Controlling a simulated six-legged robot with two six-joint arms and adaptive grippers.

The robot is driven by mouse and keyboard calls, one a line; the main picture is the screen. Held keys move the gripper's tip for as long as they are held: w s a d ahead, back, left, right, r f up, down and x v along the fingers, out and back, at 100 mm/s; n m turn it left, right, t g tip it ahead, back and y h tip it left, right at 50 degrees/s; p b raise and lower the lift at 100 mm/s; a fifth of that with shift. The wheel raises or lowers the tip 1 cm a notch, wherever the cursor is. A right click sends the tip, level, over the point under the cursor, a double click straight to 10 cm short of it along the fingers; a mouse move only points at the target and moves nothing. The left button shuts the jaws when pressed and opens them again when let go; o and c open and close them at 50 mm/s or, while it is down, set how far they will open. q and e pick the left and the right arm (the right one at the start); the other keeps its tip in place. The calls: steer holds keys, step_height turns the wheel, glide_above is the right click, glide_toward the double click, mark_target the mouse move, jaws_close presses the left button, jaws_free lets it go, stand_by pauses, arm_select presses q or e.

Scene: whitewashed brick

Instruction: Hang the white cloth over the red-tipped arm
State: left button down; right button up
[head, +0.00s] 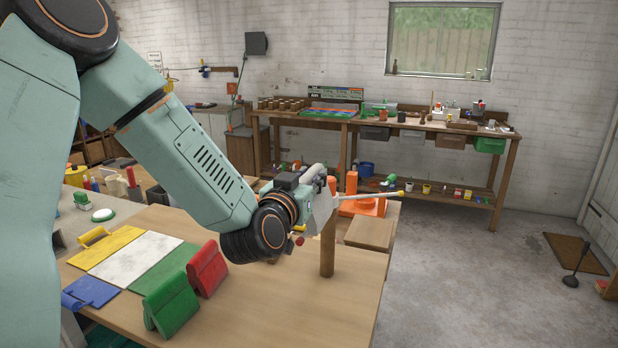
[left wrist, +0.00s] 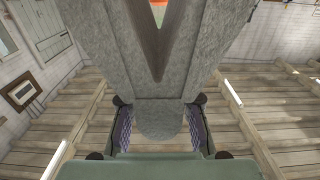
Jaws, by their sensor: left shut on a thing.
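My left gripper (head: 312,192) is at the upright wooden post (head: 328,245) on the table. It is shut on the white cloth (head: 322,208), which looks greyish and is partly hidden by the gripper and post. In the left wrist view the cloth (left wrist: 215,45) hangs in two flaps with a V-shaped gap, its middle between the fingers (left wrist: 160,122). A small red tip (head: 299,240) shows just below the gripper; its arm is mostly hidden. A pale arm with a yellow tip (head: 401,193) sticks out right of the post. I cannot tell whether the cloth touches any arm.
The front right of the table is clear.

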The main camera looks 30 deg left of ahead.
mark_target(310, 225)
arm_select(q)
steer(key=shift+w+f, duration=0.15)
steer(key=shift+f, duration=0.3)
steer(key=shift+a+f+b, duration=0.15)
steer(key=shift+f+b, duration=0.25)
steer(key=shift+b, duration=0.15)
steer(key=shift+f, duration=0.25)
steer(key=shift+d+f+b, duration=0.2)
steer(key=shift+f+b, duration=0.15)
steer(key=shift+b, duration=0.1)
steer(key=shift+a+f+b, duration=0.15)
steer(key=shift+f+b, duration=0.3)
steer(key=shift+f, duration=0.1)
steer(key=shift+f+b, duration=0.4)
steer(key=shift+f, duration=0.15)
steer(key=shift+f+b, duration=0.35)
steer(key=shift+f, duration=0.1)
steer(key=shift+f+b, duration=0.45)
steer(key=shift+f, duration=0.1)
steer(key=shift+f+b, duration=0.35)
steer(key=shift+f, duration=0.15)
steer(key=shift+r, duration=0.1)
steer(key=c, duration=1)
jaws_free()
